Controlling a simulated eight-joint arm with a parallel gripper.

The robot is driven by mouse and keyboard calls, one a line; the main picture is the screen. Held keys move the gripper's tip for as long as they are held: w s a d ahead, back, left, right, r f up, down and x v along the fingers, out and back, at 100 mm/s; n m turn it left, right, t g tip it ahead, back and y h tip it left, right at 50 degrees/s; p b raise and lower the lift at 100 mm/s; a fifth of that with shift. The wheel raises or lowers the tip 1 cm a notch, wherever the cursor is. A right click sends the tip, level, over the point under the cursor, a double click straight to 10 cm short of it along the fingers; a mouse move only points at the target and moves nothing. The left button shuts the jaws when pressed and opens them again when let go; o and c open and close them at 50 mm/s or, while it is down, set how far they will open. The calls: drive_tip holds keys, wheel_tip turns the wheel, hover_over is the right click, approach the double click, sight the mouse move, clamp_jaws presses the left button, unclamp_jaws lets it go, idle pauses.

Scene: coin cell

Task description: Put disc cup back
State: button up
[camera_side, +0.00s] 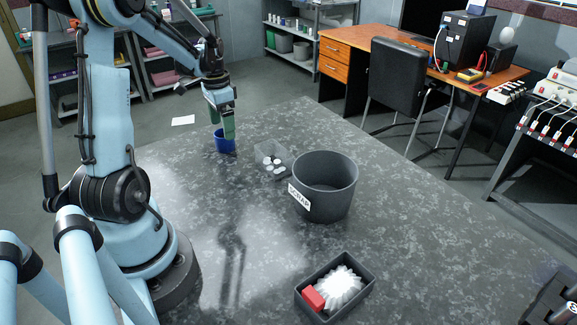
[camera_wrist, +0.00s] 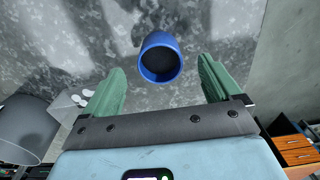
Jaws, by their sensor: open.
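A blue cup (camera_side: 225,144) stands on the dark mottled table near its far edge in the side view. It also shows in the wrist view (camera_wrist: 160,58), where I look down into its dark opening and cannot make out any contents. My gripper (camera_side: 222,125) is above the cup with its green fingers pointing down. In the wrist view the fingers of my gripper (camera_wrist: 162,82) are spread wide, one to each side of the cup, with clear gaps. Nothing is held.
Right of the cup is a grey tray (camera_side: 284,152) with several white discs, then a large grey labelled bin (camera_side: 350,190). A dark box (camera_side: 367,288) with white pieces and a red block is at the front.

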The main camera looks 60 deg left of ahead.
wheel_tip(320, 180, up, 8)
drive_tip(key=w+d+t, duration=0.1)
drive_tip(key=d+t, duration=0.6)
drive_tip(key=d, duration=2.3)
drive_tip(key=shift+w+r, duration=0.15)
drive_tip(key=shift+r, duration=0.05)
